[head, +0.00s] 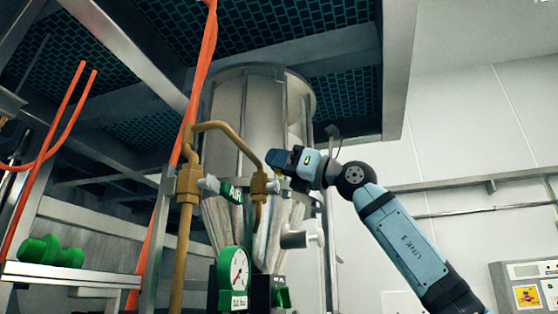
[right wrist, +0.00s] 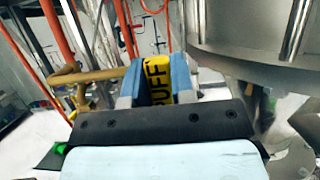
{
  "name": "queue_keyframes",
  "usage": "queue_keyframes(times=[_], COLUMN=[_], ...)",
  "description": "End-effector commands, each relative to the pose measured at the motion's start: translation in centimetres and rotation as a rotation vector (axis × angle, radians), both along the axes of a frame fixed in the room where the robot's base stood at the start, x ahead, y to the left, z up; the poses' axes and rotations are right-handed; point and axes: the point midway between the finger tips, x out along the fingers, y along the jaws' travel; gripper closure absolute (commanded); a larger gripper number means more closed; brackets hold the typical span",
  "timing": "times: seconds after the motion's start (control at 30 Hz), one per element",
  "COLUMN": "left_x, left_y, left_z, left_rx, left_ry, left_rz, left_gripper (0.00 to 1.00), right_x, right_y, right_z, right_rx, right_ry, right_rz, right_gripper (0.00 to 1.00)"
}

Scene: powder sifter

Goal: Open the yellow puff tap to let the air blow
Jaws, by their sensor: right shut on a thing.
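The yellow puff tap (right wrist: 157,78), with dark "PUFF" lettering, shows in the right wrist view between the blue fingers of my right gripper (right wrist: 155,85). The fingers are shut on it. In the head view my right gripper (head: 288,162) is at the right end of the brass pipe (head: 228,125), beside the brass valve body (head: 259,185). There the tap is mostly hidden by the fingers. My left gripper is in neither view.
A green "AIR" tap (head: 232,193) sits on the left brass valve, close by. A round green gauge (head: 235,275) is below. The large steel sifter drum (head: 235,105) stands right behind. Orange hoses (head: 193,110) hang at left.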

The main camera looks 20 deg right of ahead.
Motion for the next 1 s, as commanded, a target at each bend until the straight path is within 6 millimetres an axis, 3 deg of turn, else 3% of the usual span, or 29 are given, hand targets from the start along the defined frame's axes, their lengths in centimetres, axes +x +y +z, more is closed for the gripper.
queue_keyframes(times=[0.3,0.33,0.4,0.43,0.77,1.0], left_x=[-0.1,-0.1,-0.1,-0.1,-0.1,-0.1], left_y=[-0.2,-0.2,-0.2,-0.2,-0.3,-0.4], left_z=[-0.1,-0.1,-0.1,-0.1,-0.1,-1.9], left_rx=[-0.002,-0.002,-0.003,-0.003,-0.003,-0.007], left_ry=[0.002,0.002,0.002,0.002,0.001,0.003], left_rz=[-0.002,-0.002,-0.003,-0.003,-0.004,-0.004], left_gripper=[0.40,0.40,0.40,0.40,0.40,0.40], right_x=[0.1,0.1,0.1,0.1,-0.1,-2.0], right_y=[0.3,0.3,0.2,0.2,-0.2,-3.3], right_z=[-0.4,-0.4,-0.4,-0.4,-0.4,-2.2], right_rx=[-0.009,-0.009,-0.008,-0.007,-0.003,-0.001], right_ry=[0.004,0.004,0.004,0.003,0.001,0.000], right_rz=[0.001,0.001,0.002,0.000,0.000,-0.003], right_gripper=[1.00,0.70,0.54,0.51,0.51,0.51])
